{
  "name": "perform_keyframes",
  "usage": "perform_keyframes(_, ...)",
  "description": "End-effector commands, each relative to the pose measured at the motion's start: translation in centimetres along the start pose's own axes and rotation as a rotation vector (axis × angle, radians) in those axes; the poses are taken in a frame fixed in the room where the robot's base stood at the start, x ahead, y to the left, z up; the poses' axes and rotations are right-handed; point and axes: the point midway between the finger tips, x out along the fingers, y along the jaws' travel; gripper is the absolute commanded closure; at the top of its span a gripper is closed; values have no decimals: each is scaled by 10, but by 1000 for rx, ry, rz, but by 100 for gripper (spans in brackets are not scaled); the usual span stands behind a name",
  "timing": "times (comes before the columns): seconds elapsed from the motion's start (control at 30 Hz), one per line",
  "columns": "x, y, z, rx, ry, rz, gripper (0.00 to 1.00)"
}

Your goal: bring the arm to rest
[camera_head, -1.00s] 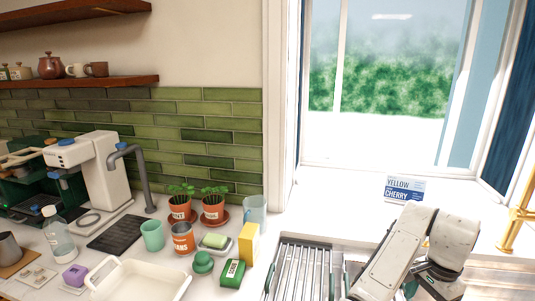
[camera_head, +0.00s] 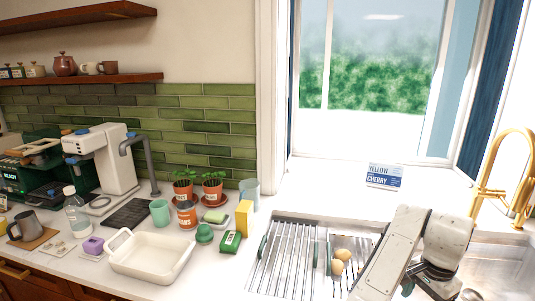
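My arm (camera_head: 408,250) shows at the lower right, a white bent link with a dark joint, over the sink area. The gripper at its end is not visible; the dark parts below the joint run toward the bottom edge, and no fingertips can be made out. Whether anything is held cannot be seen.
A white tray (camera_head: 152,262), a green box (camera_head: 230,242) and a yellow box (camera_head: 244,218) stand on the counter. A gold faucet (camera_head: 511,170) rises at right.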

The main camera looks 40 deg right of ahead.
Motion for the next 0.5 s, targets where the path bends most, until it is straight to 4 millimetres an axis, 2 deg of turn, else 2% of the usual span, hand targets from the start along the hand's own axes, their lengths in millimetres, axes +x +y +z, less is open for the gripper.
perform_keyframes(0.27,4,3,-6,-110,99,2,14)
perform_keyframes(0.5,11,3,-5,-302,222,6,14)
